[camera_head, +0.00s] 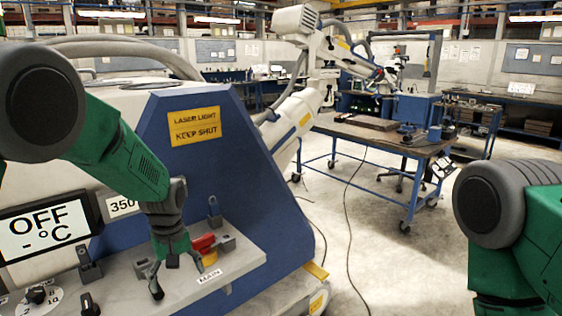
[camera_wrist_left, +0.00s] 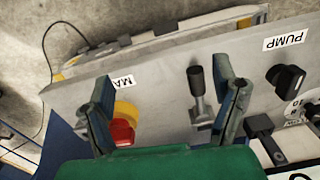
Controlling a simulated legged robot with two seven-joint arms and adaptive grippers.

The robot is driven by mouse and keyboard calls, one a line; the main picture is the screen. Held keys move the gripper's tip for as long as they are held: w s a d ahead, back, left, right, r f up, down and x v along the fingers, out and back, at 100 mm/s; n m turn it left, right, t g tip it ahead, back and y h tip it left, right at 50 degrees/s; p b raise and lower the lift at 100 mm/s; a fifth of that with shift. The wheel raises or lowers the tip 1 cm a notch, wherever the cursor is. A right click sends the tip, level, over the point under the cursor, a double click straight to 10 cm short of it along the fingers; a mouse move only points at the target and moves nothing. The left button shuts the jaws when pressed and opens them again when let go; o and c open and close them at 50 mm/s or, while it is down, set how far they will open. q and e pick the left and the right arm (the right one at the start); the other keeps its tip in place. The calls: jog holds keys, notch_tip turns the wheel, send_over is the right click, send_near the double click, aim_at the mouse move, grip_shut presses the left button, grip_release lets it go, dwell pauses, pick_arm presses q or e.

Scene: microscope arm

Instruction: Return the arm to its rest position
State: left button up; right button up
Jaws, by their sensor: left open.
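My left gripper (camera_head: 178,280) is open over the sloping grey control panel (camera_head: 235,258), fingers pointing down. In the left wrist view its two fingers (camera_wrist_left: 165,112) are spread. A dark-handled lever (camera_wrist_left: 198,85) with a metal base shows between them, near the right finger. A red knob on a yellow base (camera_wrist_left: 123,128) is beside the left finger; I cannot tell whether they touch. In the head view a red part (camera_head: 203,243) shows just right of the gripper. A white jointed arm (camera_head: 297,20) rises behind the blue housing. My right gripper is out of view.
An OFF display (camera_head: 38,228) and black knobs (camera_head: 37,295) lie left of the gripper. The blue housing (camera_head: 225,160) bears a yellow laser sign (camera_head: 194,125). A wheeled table (camera_head: 375,130) stands behind. Floor at right is open, with a cable.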

pick_arm(q)
jog(key=s+a+f+m+b, duration=0.2)
jog(key=s+f+b, duration=0.1)
jog(key=s+f, duration=0.75)
jog(key=s+a+f+m+b, duration=0.25)
jog(key=s+f, duration=0.55)
jog(key=f, duration=0.5)
jog(key=s+f+m+b, duration=0.1)
jog(key=s+f+b, duration=0.1)
jog(key=s, duration=0.8)
jog(key=s+f+m+b, duration=0.2)
jog(key=s+f+b, duration=0.1)
jog(key=s, duration=0.7)
jog(key=shift+f+t, duration=0.25)
jog(key=shift+t, duration=0.05)
